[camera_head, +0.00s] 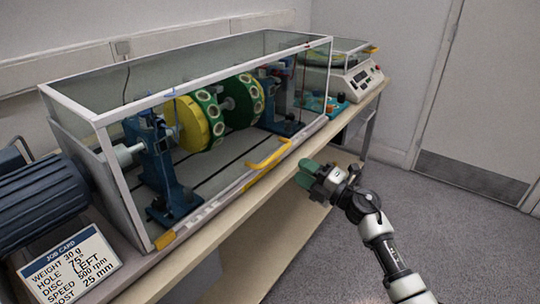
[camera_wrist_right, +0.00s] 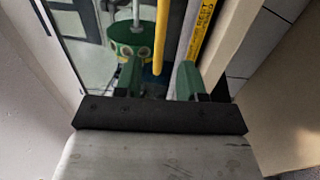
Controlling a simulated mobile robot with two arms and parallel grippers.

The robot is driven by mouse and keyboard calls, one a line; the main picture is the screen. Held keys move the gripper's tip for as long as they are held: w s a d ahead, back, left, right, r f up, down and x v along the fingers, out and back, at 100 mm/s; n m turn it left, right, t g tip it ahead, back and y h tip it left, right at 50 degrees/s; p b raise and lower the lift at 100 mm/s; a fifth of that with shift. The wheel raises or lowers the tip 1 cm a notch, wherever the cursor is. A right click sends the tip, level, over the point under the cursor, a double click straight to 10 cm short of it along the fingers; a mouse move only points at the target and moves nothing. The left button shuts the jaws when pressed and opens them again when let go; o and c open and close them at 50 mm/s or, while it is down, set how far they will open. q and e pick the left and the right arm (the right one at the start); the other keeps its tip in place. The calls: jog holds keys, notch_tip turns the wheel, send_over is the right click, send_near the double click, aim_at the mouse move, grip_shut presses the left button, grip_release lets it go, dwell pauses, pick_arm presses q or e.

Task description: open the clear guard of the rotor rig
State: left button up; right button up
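The rotor rig's clear guard (camera_head: 200,85) is a long glass box with a white frame, standing closed over the rotor. A yellow handle (camera_head: 268,155) runs along its lower front edge. Inside sit a yellow disc (camera_head: 194,123) and a green disc (camera_head: 243,101) on blue stands. My right gripper (camera_head: 305,172), with green fingers, is in front of the guard, just right of the handle and apart from it. In the right wrist view its fingers (camera_wrist_right: 158,75) are spread, with the handle (camera_wrist_right: 163,38) pointing toward the gap between them. My left gripper is not in view.
A blue motor (camera_head: 40,200) and a job card (camera_head: 68,266) are at the left of the bench. A white scale-like device (camera_head: 357,80) stands at the far end. The bench's front edge (camera_head: 235,220) runs below the guard. Open grey floor lies to the right, before a door (camera_head: 488,100).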

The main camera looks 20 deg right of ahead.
aim_at(276, 153)
jog(key=x, duration=0.9)
jog(key=shift+f, duration=0.1)
jog(key=shift+c, duration=0.5)
grip_shut()
